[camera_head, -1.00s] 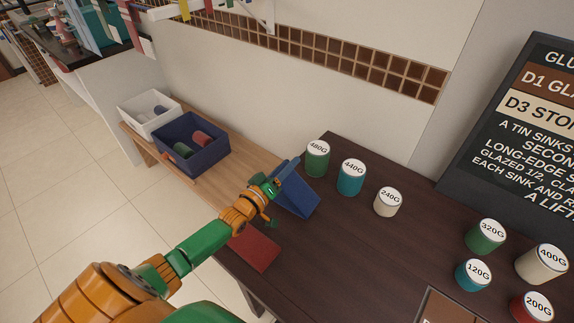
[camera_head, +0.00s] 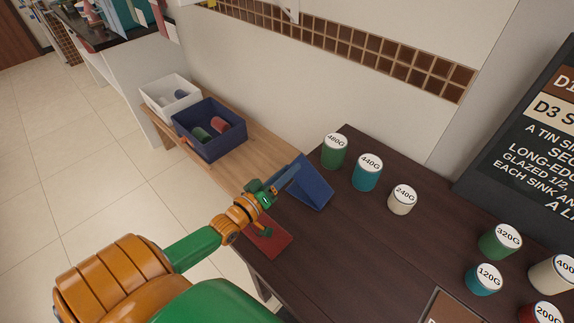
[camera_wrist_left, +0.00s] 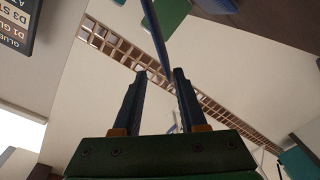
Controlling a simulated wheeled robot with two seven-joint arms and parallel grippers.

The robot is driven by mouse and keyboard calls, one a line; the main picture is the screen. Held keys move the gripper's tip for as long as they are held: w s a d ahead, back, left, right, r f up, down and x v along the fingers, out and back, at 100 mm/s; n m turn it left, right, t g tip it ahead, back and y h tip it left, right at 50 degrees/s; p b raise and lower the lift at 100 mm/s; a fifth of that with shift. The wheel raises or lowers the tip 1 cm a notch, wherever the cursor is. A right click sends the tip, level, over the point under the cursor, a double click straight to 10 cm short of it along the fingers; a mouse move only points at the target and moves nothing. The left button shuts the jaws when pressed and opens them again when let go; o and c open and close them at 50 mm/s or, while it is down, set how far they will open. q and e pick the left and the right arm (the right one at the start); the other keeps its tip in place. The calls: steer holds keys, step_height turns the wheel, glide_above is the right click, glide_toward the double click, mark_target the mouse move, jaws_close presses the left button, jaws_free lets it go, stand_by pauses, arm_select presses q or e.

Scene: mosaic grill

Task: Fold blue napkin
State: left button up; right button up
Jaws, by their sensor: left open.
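The blue napkin (camera_head: 313,188) is on the dark table, next to the green 480G jar. Part of it looks raised at a slope, though the arm hides some of it. My left gripper (camera_head: 287,175) is over the napkin's left side, with its jaws apart. In the left wrist view, the two dark blue fingers of my left gripper (camera_wrist_left: 160,75) stand apart. A thin blue strip (camera_wrist_left: 153,35), likely the napkin seen edge-on, runs down to the gap between them. I cannot tell if it touches either finger. My right gripper is not in view.
A red napkin (camera_head: 273,240) lies flat near the table's front left edge, partly under my arm. Jars 480G (camera_head: 334,152), 440G (camera_head: 367,172) and 240G (camera_head: 402,200) stand close behind and right. A blue bin (camera_head: 208,150) and white bin (camera_head: 160,112) sit on the wooden bench.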

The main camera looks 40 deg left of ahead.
arm_select(q)
steer(key=s+p, duration=0.3)
steer(key=s, duration=0.5)
steer(key=shift+a, duration=0.3)
stand_by(0.4)
steer(key=shift+s, duration=0.1)
